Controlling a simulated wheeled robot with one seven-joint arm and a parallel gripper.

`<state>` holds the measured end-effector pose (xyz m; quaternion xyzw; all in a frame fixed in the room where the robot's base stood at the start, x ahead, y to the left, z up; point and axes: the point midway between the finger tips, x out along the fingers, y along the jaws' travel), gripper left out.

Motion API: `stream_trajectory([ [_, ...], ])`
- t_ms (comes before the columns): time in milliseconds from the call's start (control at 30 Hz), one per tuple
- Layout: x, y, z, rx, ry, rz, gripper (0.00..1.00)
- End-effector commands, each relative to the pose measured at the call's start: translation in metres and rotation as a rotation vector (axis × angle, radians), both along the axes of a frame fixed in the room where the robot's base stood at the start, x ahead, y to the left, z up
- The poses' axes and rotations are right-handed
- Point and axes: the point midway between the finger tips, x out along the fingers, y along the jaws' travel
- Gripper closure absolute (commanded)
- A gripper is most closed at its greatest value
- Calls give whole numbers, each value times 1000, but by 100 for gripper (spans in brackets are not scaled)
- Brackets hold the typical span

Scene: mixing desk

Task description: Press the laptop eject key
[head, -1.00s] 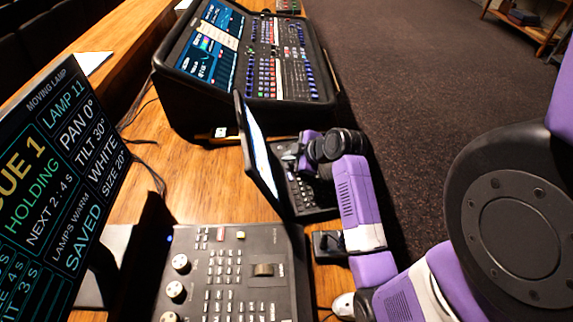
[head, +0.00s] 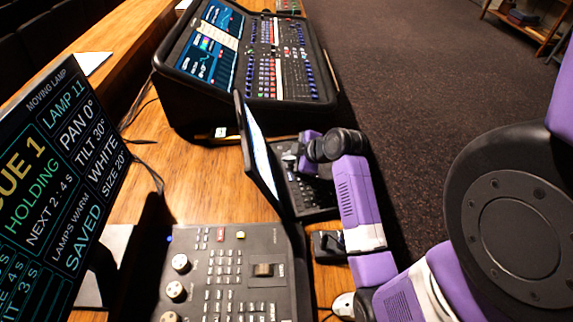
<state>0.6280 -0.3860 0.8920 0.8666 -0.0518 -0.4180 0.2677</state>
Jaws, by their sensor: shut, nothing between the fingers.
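The laptop (head: 258,150) stands open on the wooden desk, its screen seen nearly edge-on and its dark keyboard to the right of it. My gripper (head: 290,158) is over the far part of the keyboard, close to the screen side. It is small in view and its fingers are shut with nothing in them. I cannot tell whether the fingertips touch a key. The eject key itself cannot be made out; my gripper and wrist cover part of the keyboard.
A large mixing console (head: 250,65) stands behind the laptop. A grey control desk with knobs (head: 235,275) is in front of it. A monitor (head: 55,185) fills the left side.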

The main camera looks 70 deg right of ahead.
Motion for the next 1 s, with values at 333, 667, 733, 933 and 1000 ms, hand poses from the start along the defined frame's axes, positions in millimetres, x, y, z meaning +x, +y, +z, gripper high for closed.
stream_trajectory([
  [333,0,0,-1,0,0,0,100],
  [667,0,0,-9,0,0,0,100],
  [733,0,0,-8,0,0,0,100],
  [933,0,0,-9,0,0,0,100],
  [1000,0,0,-9,0,0,0,100],
])
